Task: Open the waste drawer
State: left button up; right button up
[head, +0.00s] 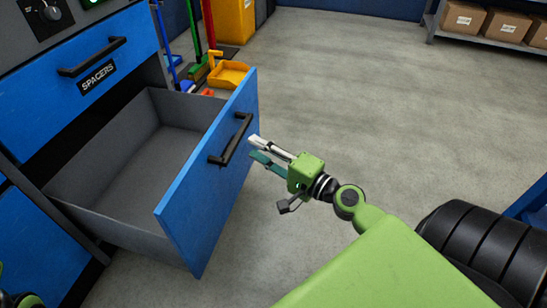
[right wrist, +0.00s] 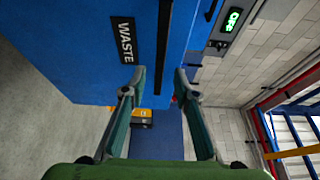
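The waste drawer (head: 207,190) stands pulled well out, and its grey inside (head: 130,165) looks empty. Its blue front carries a black bar handle (head: 231,139). The right wrist view shows the front with a WASTE label (right wrist: 124,40) and the handle (right wrist: 165,45). My right gripper (head: 255,148) is in front of the handle with its fingers apart and nothing between them. In the right wrist view the fingertips (right wrist: 159,76) lie either side of the handle's line, and in the head view they look clear of it. My left gripper is not in view.
The SPACERS drawer (head: 110,50) above is shut. Brooms and a yellow dustpan (head: 228,74) stand behind the open drawer, near a yellow bin (head: 233,20). Cardboard boxes (head: 463,20) sit on a shelf at the back right. The grey floor (head: 370,90) between is clear.

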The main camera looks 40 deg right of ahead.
jog(key=shift+v, duration=2.35)
